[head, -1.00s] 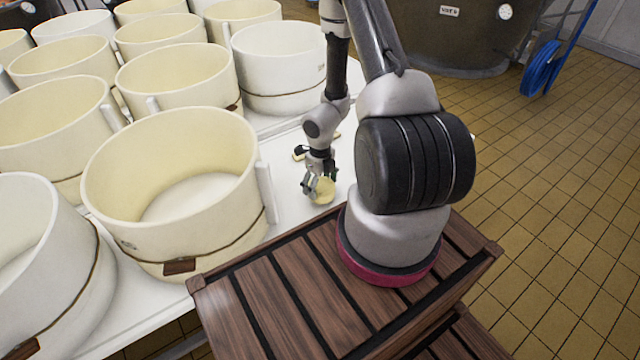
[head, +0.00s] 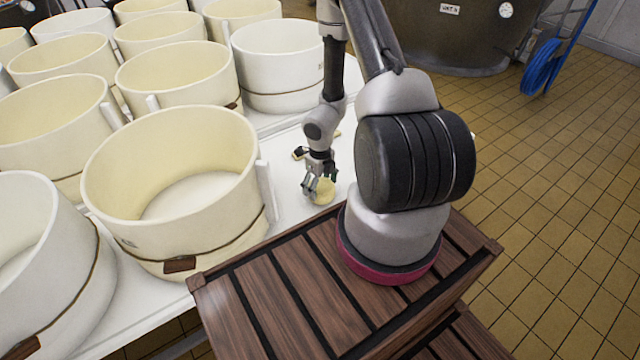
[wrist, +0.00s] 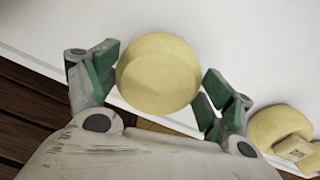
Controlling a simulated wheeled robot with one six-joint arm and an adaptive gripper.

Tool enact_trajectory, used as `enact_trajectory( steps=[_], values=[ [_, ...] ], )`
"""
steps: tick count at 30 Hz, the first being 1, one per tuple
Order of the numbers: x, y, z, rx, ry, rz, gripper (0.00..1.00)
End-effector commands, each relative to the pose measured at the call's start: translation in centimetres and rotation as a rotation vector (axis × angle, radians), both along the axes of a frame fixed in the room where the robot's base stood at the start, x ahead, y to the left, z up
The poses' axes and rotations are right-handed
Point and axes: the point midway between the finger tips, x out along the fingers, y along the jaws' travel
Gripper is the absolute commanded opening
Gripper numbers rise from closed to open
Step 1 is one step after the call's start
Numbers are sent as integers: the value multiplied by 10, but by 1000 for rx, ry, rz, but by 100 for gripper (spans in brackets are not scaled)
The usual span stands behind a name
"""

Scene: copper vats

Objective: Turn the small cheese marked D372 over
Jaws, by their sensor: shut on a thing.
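My gripper (head: 319,187) is shut on a small round pale-yellow cheese (head: 326,188) over the white table near its front edge. In the wrist view the cheese (wrist: 158,73) sits between the two green-padded fingers of my gripper (wrist: 160,82), its plain round face toward the camera. I see no marking on that face, so I cannot read D372 on it. I cannot tell whether the cheese touches the table.
Large cream moulds (head: 180,190) crowd the white table (head: 285,165) to the left. A dark vat (head: 440,40) stands behind.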

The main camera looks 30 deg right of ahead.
Motion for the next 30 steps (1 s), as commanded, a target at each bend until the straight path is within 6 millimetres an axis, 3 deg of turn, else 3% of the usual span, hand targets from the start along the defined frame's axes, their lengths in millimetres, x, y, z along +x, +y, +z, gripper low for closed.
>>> enact_trajectory(
  steps=[9, 10, 13, 25, 30],
  values=[
    [0, 0, -1, 0, 0, 0, 39],
    [0, 0, -1, 0, 0, 0, 85],
    [0, 0, -1, 0, 0, 0, 100],
    [0, 0, 0, 0, 0, -1, 100],
    [0, 0, 14, -1, -1, -2, 100]
  ],
)
